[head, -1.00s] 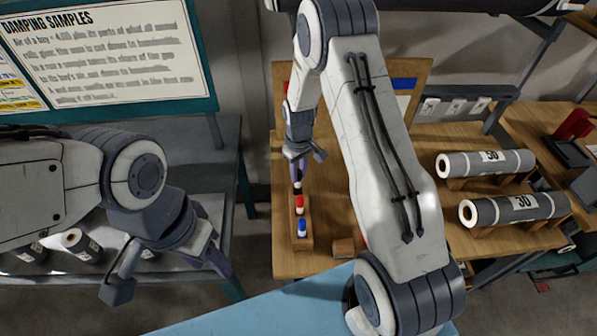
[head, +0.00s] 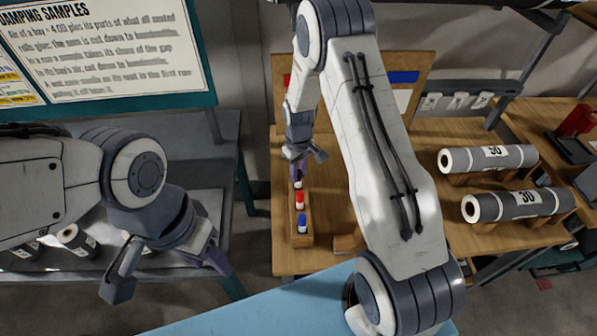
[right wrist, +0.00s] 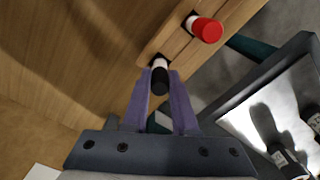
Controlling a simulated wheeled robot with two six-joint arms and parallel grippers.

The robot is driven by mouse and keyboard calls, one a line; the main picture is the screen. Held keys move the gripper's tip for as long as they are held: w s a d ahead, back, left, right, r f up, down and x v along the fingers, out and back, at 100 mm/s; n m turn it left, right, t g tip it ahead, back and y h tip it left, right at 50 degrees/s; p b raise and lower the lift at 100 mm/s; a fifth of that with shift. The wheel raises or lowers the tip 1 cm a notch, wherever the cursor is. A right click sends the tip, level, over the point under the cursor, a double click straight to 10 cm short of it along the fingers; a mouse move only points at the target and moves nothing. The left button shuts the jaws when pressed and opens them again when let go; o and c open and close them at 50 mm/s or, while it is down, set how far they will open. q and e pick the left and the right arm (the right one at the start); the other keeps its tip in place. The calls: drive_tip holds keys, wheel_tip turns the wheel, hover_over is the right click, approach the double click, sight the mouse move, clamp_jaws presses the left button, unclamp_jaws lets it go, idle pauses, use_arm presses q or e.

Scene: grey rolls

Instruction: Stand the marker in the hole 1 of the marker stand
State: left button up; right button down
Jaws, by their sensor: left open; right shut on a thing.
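The marker stand (head: 308,236) is a narrow wooden block on the wooden table. It holds a red-capped marker (head: 300,200) in the middle and a blue-capped marker (head: 302,224) at its near end. My right gripper (head: 298,181) is over its far end, shut on a black-capped marker (right wrist: 160,80). In the right wrist view this marker is between the fingertips, right at the stand's end hole, beside the red-capped marker (right wrist: 207,30). It looks about upright; its lower end is hidden, so I cannot tell how deep it sits. My left gripper (head: 170,283) is open and empty, far left.
Two grey rolls (head: 490,158) (head: 520,204) lie on wooden cradles to the right. A small wooden block (head: 346,244) lies right of the stand. A grey shelf with more rolls (head: 75,240) is at left. My right arm hides part of the table.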

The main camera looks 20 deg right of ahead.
drive_tip(key=c, duration=0.6)
unclamp_jaws()
wheel_tip(320, 180, up, 9)
drive_tip(key=shift+b, duration=1.15)
drive_tip(key=shift+r, duration=0.75)
